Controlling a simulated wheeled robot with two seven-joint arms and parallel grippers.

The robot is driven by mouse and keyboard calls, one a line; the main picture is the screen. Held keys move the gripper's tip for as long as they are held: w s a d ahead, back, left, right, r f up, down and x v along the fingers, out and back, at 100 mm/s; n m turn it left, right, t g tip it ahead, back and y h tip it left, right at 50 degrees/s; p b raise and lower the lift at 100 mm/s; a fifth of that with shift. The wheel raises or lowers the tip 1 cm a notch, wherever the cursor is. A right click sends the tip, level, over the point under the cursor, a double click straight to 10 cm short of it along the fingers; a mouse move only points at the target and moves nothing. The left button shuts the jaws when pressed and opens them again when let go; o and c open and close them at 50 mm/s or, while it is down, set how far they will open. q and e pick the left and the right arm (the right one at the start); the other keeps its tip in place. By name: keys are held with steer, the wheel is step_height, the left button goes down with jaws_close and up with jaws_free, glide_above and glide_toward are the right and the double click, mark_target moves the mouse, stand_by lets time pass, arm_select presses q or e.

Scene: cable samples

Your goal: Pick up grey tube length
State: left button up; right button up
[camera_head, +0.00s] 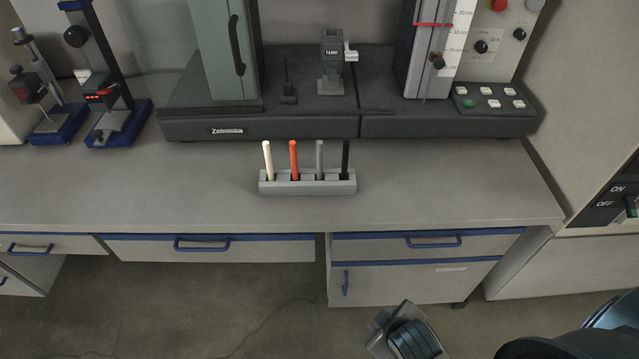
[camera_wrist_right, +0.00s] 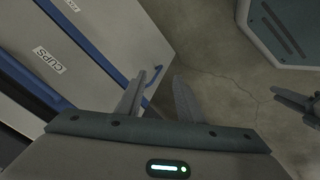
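The grey tube length (camera_head: 319,158) stands upright in the third slot from the left of a small grey rack (camera_head: 300,188) on the bench. White, orange and black lengths stand in the other slots. My right gripper (camera_head: 378,322) is low at the bottom of the head view, in front of the bench and far from the rack. In the right wrist view my right gripper (camera_wrist_right: 167,78) has its fingers apart, with nothing between them. A dark gripper-like part at the right edge of that view looks like my left gripper (camera_wrist_right: 290,98); its opening is unclear.
A dark test machine (camera_head: 260,128) stands behind the rack. Two blue-based stands (camera_head: 118,128) are at the back left. Drawers with blue handles (camera_head: 432,243) lie under the bench's front edge. The bench top around the rack is clear.

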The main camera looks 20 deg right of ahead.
steer(key=w+d+r+n+t+h, duration=0.3)
steer(key=w+r+n+t, duration=0.4)
steer(key=w+r+n, duration=0.5)
steer(key=w+a+r+n+t+y, duration=0.1)
steer(key=w+a+r+n+t, duration=0.1)
steer(key=n, duration=0.7)
steer(key=w+a+r+n+t+y, duration=0.2)
steer(key=a+r+n, duration=0.3)
steer(key=n, duration=0.4)
steer(key=shift+w+a+t+y, duration=0.3)
steer(key=shift+a+t, duration=0.4)
steer(key=shift+t, duration=0.1)
steer(key=shift+w+r, duration=0.1)
steer(key=shift+r, duration=0.05)
